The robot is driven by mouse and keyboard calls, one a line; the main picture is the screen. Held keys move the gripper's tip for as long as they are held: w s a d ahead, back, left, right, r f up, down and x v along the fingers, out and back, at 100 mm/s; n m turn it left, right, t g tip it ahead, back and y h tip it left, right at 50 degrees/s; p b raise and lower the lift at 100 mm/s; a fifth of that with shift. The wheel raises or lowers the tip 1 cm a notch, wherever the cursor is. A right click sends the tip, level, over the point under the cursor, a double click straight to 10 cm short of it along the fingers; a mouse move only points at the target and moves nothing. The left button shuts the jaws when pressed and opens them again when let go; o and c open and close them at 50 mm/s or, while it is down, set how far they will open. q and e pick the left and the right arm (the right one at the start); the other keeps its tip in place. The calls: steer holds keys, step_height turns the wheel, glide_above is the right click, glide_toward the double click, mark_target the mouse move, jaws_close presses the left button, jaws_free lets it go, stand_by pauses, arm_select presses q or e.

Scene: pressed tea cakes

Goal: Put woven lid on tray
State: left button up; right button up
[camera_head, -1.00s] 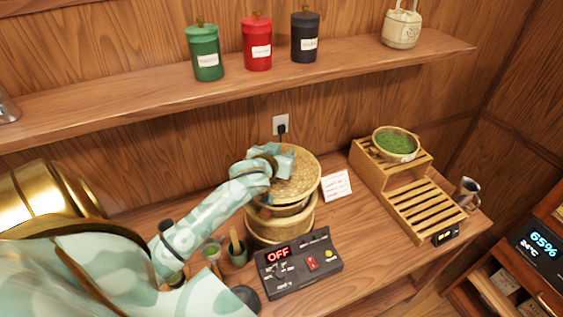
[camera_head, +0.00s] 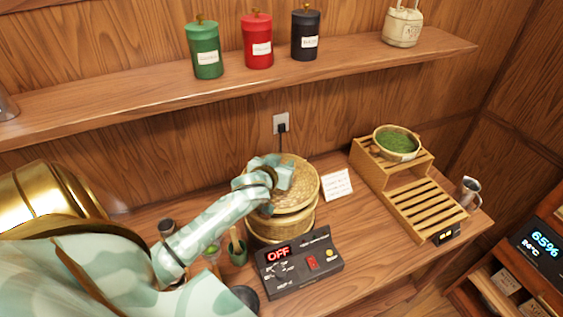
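The woven lid (camera_head: 303,178) is a round, tan wicker disc. It sits over the top of the stacked woven steamer on the counter, nearly level. The woven tray (camera_head: 292,226) is directly beneath it and mostly covered, with only its side wall showing. The wider steamer base (camera_head: 262,238) stands below. My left gripper (camera_head: 282,176) is at the lid's top, left of its middle, and appears shut on it; the fingertips and any handle are partly hidden. I cannot tell whether the lid's whole rim touches the tray. My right gripper is not in view.
A black control box (camera_head: 300,265) reading OFF stands in front of the steamer. A small card (camera_head: 337,185) is to its right, then a slatted wooden stand (camera_head: 425,208) with a basket of green tea (camera_head: 396,143). A green cup (camera_head: 238,252) is at left. A shelf with canisters runs above.

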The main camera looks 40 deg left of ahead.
arm_select(q)
steer(key=shift+o, duration=1.4)
steer(key=shift+r, duration=0.3)
steer(key=v, duration=0.8)
steer(key=p+v, duration=0.1)
steer(key=v, duration=0.3)
steer(key=shift+w+a+r, duration=0.1)
steer(key=shift+r, duration=0.25)
